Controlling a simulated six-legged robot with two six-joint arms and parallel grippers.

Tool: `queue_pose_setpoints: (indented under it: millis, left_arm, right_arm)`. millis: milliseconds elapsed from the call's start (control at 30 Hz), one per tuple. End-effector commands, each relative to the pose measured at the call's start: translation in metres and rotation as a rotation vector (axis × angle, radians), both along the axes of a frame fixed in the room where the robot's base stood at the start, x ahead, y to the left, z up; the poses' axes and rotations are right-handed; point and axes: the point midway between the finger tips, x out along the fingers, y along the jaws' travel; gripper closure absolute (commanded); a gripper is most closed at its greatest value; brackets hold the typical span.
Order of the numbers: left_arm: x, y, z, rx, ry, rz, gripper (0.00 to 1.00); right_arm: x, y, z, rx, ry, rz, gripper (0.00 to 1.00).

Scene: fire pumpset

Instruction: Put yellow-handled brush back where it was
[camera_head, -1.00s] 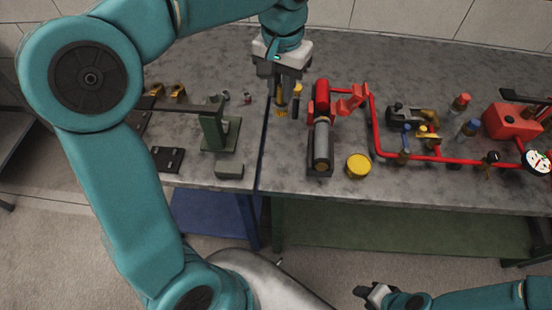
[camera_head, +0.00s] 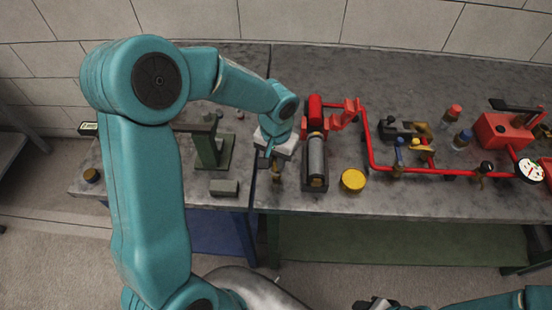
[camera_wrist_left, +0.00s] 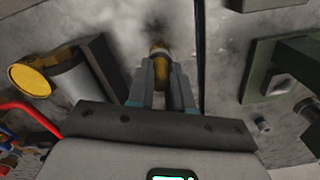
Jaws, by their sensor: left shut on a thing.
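My left gripper (camera_head: 273,163) is over the front part of the grey bench, just left of the black-and-red cylinder unit. It is shut on the yellow-handled brush (camera_head: 276,174); only a small yellow-brown part shows below the fingers. In the left wrist view the brush's yellow-brown end (camera_wrist_left: 159,49) shows between the two finger tips, close to the bench top. Whether it touches the bench I cannot tell. The rest of the brush is hidden. My right gripper (camera_head: 374,304) is at the bottom edge, partly cut off, away from the bench.
The cylinder unit (camera_head: 315,158) and a yellow round can (camera_head: 353,180) stand right of the left gripper. A green vise-like stand (camera_head: 211,150) and a grey block (camera_head: 224,188) are left. Red piping (camera_head: 367,150) runs rightward. A dark seam crosses the bench near the gripper.

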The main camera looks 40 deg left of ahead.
Motion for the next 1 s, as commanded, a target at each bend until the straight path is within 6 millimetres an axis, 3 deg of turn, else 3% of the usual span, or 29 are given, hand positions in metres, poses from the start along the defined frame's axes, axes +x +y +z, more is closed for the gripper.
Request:
queue_pose_setpoints:
  millis: [400,433,500,800,1000]
  left_arm:
    - [0.000,0.000,-0.007,0.000,-0.001,0.001,1.00]
    - [0.000,0.000,-0.006,0.000,-0.001,0.001,0.73]
    - [0.000,0.000,-0.005,0.000,-0.001,0.001,0.54]
    - [0.000,0.000,-0.003,0.000,-0.001,0.001,0.54]
    - [0.002,0.001,0.023,0.001,-0.008,0.003,0.54]
  right_arm:
    - [0.000,0.000,-0.006,0.000,0.000,0.000,0.57]
    - [0.000,0.000,-0.005,0.000,0.000,0.000,0.57]
    - [0.000,0.000,-0.004,0.000,0.000,0.000,0.57]
    - [0.000,0.000,-0.002,0.000,0.000,0.000,0.57]
    - [0.000,0.000,-0.001,0.000,0.000,0.000,0.57]
